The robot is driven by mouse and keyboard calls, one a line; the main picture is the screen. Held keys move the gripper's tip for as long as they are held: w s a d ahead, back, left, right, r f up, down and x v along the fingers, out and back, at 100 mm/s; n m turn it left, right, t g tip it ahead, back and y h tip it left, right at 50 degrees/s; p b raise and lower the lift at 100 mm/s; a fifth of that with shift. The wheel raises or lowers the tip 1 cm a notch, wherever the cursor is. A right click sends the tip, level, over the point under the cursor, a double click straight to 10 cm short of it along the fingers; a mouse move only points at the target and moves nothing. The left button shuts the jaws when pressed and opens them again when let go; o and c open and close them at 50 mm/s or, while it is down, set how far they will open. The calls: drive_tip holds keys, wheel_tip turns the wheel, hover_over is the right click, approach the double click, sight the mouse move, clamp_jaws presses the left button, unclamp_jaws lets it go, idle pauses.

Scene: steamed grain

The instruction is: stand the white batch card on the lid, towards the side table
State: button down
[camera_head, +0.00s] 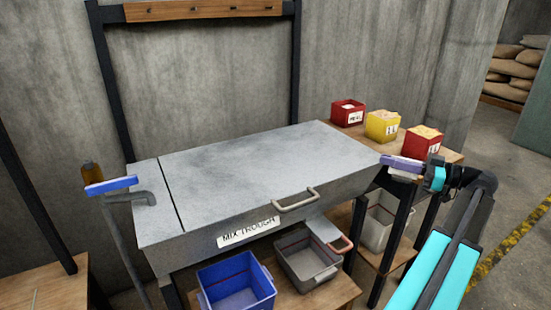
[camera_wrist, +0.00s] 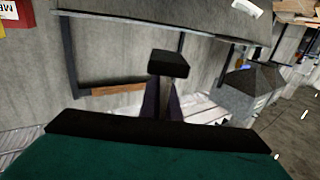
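The closed grey metal lid (camera_head: 265,160) covers the mix trough, with a bar handle (camera_head: 296,199) at its front edge. The wooden side table (camera_head: 375,137) adjoins it on the right. My gripper (camera_head: 402,164) is in the air near the lid's right front corner, in front of the side table. A small white piece (camera_head: 402,176), apparently the batch card, shows under its purple fingers. In the wrist view, a thin pale piece with a dark block (camera_wrist: 168,63) at its end sits between the fingers of my gripper (camera_wrist: 163,103). The card's face is not readable.
Red (camera_head: 347,113), yellow (camera_head: 382,126) and red (camera_head: 421,142) bins stand on the side table. A blue-handled tap (camera_head: 110,186) rises at the lid's left. Blue (camera_head: 236,286) and grey (camera_head: 306,260) bins sit below the trough. The lid's top is clear.

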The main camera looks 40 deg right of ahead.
drive_tip(key=shift+w, duration=0.1)
idle(0.3)
drive_tip(key=w+f+m+t+h+p, duration=0.1)
drive_tip(key=w+m+h+p, duration=0.3)
drive_tip(key=h, duration=0.5)
drive_tip(key=shift+w+a+f+m+t, duration=0.15)
drive_tip(key=shift+w+f+m+t, duration=0.25)
drive_tip(key=shift+w+m, duration=1)
drive_tip(key=shift+w+n, duration=0.3)
drive_tip(key=shift+w, duration=0.05)
drive_tip(key=p, duration=0.2)
hover_over(331, 149)
drive_tip(key=s, duration=0.4)
drive_tip(key=shift+s+a, duration=0.1)
drive_tip(key=shift+a, duration=0.05)
drive_tip(key=shift+w+d+r+p, duration=0.15)
drive_tip(key=shift+w+p, duration=0.2)
drive_tip(key=shift+w, duration=0.8)
drive_tip(key=shift+w+d+f+p, duration=0.1)
drive_tip(key=shift+w+p, duration=0.25)
drive_tip(key=shift+w, duration=0.8)
drive_tip(key=shift+s, duration=0.1)
